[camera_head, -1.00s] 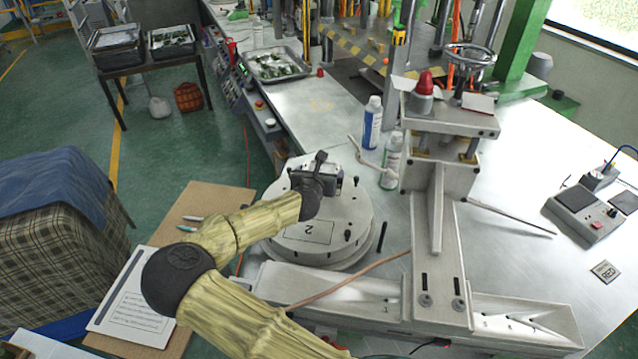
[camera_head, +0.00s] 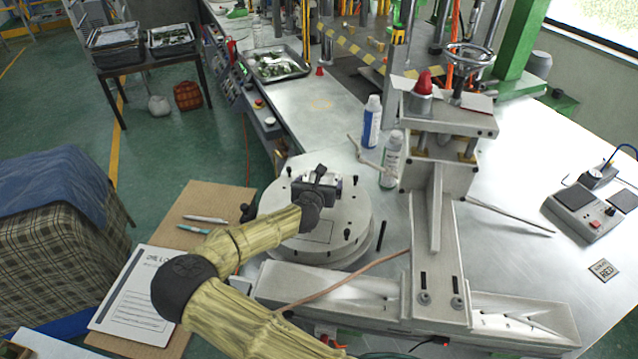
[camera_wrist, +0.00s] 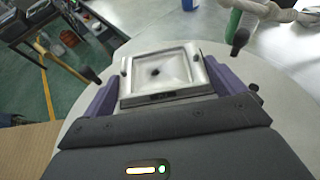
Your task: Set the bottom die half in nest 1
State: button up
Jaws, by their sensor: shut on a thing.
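The bottom die half (camera_wrist: 160,74) is a square silvery metal block with a recessed face and a small dark hole in its middle. My gripper (camera_wrist: 160,95) is shut on it, with a purple finger on each side. In the head view my gripper (camera_head: 318,180) and the die half (camera_head: 331,184) are over the round grey turntable (camera_head: 325,233). My arm and gripper hide part of the turntable, and its number is not legible now. I cannot tell which nest is below the block, or whether the block touches the turntable.
Black pegs (camera_head: 347,234) stand on the turntable's rim. A blue-and-white bottle (camera_head: 372,122) and a green-and-white bottle (camera_head: 391,160) stand behind it. The grey machine column (camera_head: 437,240) is close on the right. A cardboard sheet with pens lies at left.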

jog(key=o, duration=0.9)
jog(key=shift+c, duration=0.2)
jog(key=shift+s+r, duration=0.1)
jog(key=b+v, duration=0.1)
jog(key=v, duration=1.1)
jog(key=shift+b, duration=0.35)
notch_tip(320, 180, up, 10)
jog(key=p, duration=1)
